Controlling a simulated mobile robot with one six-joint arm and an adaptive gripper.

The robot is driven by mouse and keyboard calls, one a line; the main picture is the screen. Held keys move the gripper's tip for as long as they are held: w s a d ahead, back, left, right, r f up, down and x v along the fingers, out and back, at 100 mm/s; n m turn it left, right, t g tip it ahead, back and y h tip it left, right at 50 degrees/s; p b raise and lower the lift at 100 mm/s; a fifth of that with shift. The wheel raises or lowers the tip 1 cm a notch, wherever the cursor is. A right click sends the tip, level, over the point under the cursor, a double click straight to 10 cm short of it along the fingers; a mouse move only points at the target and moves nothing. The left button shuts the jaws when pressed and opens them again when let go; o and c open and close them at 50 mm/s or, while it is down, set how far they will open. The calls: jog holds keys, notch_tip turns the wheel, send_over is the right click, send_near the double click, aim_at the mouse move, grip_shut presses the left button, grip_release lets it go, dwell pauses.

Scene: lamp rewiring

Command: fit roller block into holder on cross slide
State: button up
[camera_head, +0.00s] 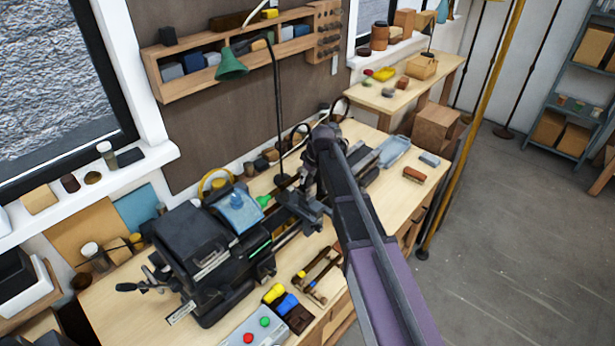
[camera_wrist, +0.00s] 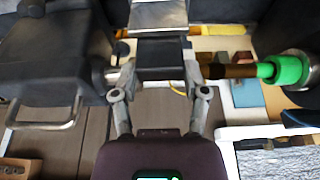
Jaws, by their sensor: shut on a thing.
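My gripper (camera_wrist: 158,88) points down over the bench lathe in the wrist view. Its two fingers are closed on the sides of a dark block, which I take for the roller block (camera_wrist: 160,58). A pale metal part (camera_wrist: 158,14) lies just beyond the block. The holder and the cross slide are not clearly distinguishable, and I cannot tell whether the block is seated. In the head view my arm hides part of the lathe's middle, and dark slide parts (camera_head: 303,208) show beside it.
The black lathe housing (camera_head: 207,255) stands at left in the head view. A brown bar with a green collar (camera_wrist: 285,70) and a large dark body (camera_wrist: 52,58) flank my gripper closely in the wrist view. A lamp (camera_head: 232,66) hangs above the bench.

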jog(key=shift+f+b, duration=1)
dwell(0.8)
jog(key=o, duration=1.2)
jog(key=shift+o, duration=0.2)
jog(key=shift+r, duration=0.25)
